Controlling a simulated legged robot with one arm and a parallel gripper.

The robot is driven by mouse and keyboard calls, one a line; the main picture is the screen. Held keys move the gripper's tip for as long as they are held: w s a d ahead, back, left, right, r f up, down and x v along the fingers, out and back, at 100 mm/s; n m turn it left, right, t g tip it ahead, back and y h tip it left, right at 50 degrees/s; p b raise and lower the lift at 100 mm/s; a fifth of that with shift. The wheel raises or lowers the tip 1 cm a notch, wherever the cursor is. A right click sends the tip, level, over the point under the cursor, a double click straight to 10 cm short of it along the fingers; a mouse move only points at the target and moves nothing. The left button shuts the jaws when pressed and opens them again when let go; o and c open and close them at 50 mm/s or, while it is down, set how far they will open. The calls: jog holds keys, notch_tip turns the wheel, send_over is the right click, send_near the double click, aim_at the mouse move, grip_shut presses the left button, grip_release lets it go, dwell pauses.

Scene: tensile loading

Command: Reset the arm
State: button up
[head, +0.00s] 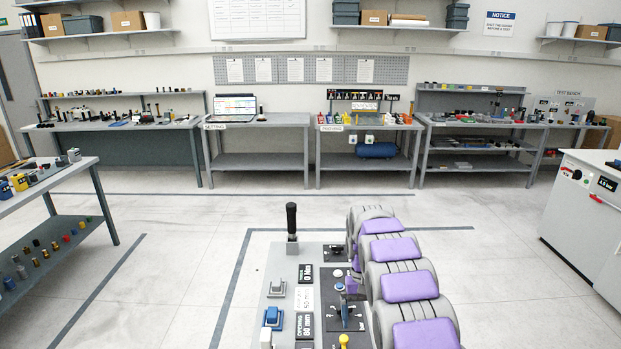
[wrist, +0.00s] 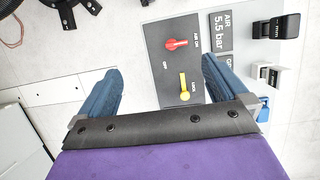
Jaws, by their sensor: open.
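My gripper (wrist: 162,65) shows in the wrist view, with two blue fingers held wide apart and nothing between them. A black strip and a purple part of my own arm fill the bottom of that view. Beyond the fingers is a dark panel (wrist: 180,122) with a red lever (wrist: 177,44) and a yellow lever (wrist: 184,86). No contact with the levers can be made out. In the head view, my purple and grey arm rises at the bottom right of centre; the gripper cannot be made out there.
A grey console (head: 274,268) with a black upright handle (head: 291,220) stands close in front, left of my arm. A side table (head: 70,185) is at left, a white cabinet (head: 590,222) at right. Benches line the back wall, including one with a laptop (head: 235,107). Floor between is clear.

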jog(key=s+d+r+t+b, duration=0.1)
jog(key=s+r, duration=0.5)
jog(key=s, duration=0.3)
jog(key=s+r, duration=0.6)
jog(key=s, duration=0.3)
jog(key=s+a+f+t+b, duration=0.1)
jog(key=s+f, duration=0.1)
jog(key=s, duration=2.3)
jog(key=shift+s+a+y, duration=0.2)
jog(key=shift+s+y, duration=0.05)
jog(key=shift+y, duration=0.05)
